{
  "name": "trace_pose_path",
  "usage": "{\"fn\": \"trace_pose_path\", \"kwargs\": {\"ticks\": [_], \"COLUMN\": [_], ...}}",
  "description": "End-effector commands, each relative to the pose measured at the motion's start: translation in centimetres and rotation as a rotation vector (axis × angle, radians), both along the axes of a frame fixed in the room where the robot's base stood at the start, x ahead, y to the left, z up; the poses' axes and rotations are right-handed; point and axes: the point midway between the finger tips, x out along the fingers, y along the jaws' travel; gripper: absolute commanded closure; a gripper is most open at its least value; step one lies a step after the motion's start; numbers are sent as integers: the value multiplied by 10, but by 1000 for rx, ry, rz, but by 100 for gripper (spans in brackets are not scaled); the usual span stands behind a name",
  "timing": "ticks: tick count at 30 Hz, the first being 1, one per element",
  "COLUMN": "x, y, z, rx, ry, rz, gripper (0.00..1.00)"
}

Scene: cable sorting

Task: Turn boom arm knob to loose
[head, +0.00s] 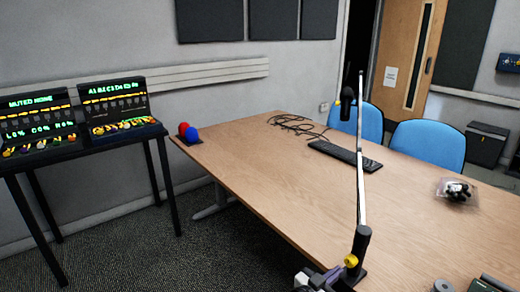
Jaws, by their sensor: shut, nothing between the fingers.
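The boom arm (361,170) is a thin pale pole rising from a dark clamp-like base (361,242) at the near edge of the wooden table. A dark microphone (346,104) hangs near its top. A small yellow knob (351,261) sits on the left side of the base; its setting cannot be read. My gripper (322,277) is at the bottom edge of the head view, partly cut off. It is shut with nothing held, just left of and below the knob, and appears apart from it.
The wooden table (270,165) carries a black keyboard (344,153), tangled cables (295,124), red and blue balls (192,134) and a clear bag (456,190). Two blue chairs (428,143) stand behind. Two control consoles (122,112) stand on a dark stand at left.

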Motion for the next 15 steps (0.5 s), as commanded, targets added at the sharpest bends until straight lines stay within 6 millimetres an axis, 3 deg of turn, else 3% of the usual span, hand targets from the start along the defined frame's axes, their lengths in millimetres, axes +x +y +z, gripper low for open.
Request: {"fn": "trace_pose_path", "kwargs": {"ticks": [6,15], "x": [11,13], "y": [-14,-16], "z": [-2,-2], "rx": [1,1], "ry": [-1,1], "rz": [0,1], "gripper": [100,100]}}
